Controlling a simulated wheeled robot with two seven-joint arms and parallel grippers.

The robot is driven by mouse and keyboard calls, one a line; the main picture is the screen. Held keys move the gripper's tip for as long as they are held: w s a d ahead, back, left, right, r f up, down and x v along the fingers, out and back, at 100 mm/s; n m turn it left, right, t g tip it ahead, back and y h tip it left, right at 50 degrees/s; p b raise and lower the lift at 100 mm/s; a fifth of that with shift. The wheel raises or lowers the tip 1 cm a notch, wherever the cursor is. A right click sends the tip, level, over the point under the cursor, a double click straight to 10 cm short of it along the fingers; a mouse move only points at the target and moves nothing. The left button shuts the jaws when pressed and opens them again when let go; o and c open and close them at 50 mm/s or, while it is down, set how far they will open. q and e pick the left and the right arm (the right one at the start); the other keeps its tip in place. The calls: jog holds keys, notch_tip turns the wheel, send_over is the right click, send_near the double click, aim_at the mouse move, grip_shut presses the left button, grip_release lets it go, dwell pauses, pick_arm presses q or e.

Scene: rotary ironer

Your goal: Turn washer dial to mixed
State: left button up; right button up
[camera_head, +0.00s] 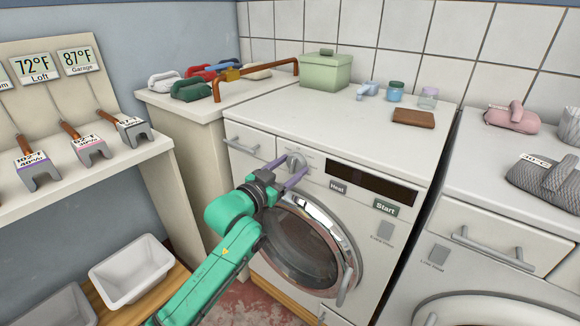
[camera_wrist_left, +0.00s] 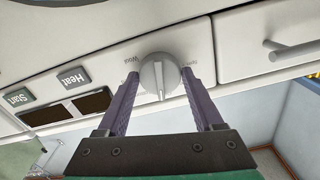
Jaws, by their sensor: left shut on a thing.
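The washer dial (camera_head: 298,161) is a round grey knob on the white washer's (camera_head: 345,130) front panel, left of the dark display. My left gripper (camera_head: 294,167) reaches it from the front, with a purple finger on each side. In the left wrist view my left gripper (camera_wrist_left: 159,80) is shut on the dial (camera_wrist_left: 158,77). The ridge on the dial points down in that view. Small labels surround it; one at its left seems to read "Wool", and others are partly hidden by the fingers. My right gripper is not in view.
The Heat button (camera_head: 337,187) and Start button (camera_head: 385,208) sit right of the dial. The round door (camera_head: 305,245) is below, behind my arm. A drawer handle (camera_head: 241,146) is close at the left. A green box (camera_head: 325,72) and small jars stand on top.

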pick_arm(q)
jog(key=m+p, duration=0.1)
jog(key=m, duration=0.3)
jog(key=shift+m, duration=0.3)
jog(key=m+p, duration=0.1)
jog(key=m, duration=0.2)
jog(key=shift+m, duration=0.3)
jog(key=m, duration=0.3)
jog(key=shift+m, duration=2.1)
jog(key=o, duration=1.4)
jog(key=shift+c, duration=0.2)
